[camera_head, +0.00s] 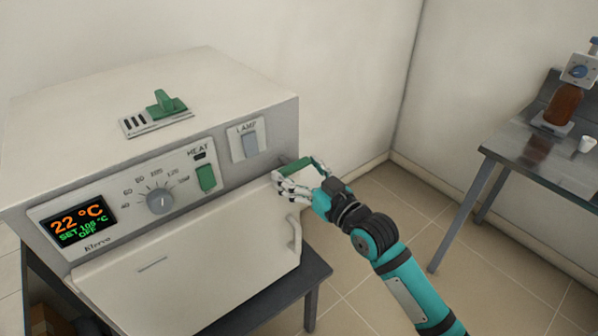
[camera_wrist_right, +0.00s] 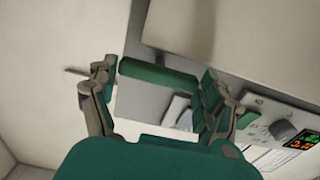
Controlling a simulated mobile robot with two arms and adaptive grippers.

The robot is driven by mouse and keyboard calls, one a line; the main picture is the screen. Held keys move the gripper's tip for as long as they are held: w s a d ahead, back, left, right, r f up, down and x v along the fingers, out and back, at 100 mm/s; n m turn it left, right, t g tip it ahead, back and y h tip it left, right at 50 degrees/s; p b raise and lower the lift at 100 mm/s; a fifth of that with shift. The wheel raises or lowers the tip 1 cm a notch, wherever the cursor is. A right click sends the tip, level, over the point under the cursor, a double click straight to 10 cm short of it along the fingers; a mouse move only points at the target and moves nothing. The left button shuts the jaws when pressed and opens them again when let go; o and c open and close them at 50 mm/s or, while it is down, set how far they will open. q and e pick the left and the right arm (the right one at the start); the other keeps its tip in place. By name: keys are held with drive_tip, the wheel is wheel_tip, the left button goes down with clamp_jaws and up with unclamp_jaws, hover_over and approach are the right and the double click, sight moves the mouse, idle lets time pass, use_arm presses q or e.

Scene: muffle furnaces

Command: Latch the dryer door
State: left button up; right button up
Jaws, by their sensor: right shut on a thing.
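The dryer (camera_head: 150,100) is a white box with a grey control front, at the left of the head view. Its white door (camera_head: 190,275) is below the panel and has a curved handle (camera_head: 297,235) at its right side. I cannot tell whether the door sits fully flush. A green latch handle (camera_head: 293,167) is at the right end of the front, above the door; it shows as a green bar in the right wrist view (camera_wrist_right: 158,75). My right gripper (camera_head: 300,178) is shut on this green latch handle, with fingers at both ends of the bar. My left gripper is out of view.
The panel has a display (camera_head: 79,221) reading 22 °C, a dial (camera_head: 160,200), a green heat switch (camera_head: 206,178) and a lamp switch (camera_head: 250,144). A green slider (camera_head: 166,102) is on top. A steel table (camera_head: 520,160) with a brown bottle (camera_head: 564,104) stands right; floor between is clear.

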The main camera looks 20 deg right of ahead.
drive_tip(key=n+p, duration=0.1)
drive_tip(key=n, duration=0.3)
drive_tip(key=shift+r+p, duration=0.1)
drive_tip(key=shift+p, duration=0.2)
drive_tip(key=n+p, duration=0.1)
drive_tip(key=n, duration=0.3)
drive_tip(key=shift+p, duration=0.3)
drive_tip(key=n+p, duration=0.1)
drive_tip(key=n, duration=0.4)
drive_tip(key=n+p, duration=0.1)
drive_tip(key=n, duration=0.3)
drive_tip(key=shift+n, duration=0.3)
drive_tip(key=o, duration=1)
drive_tip(key=shift+o, duration=0.2)
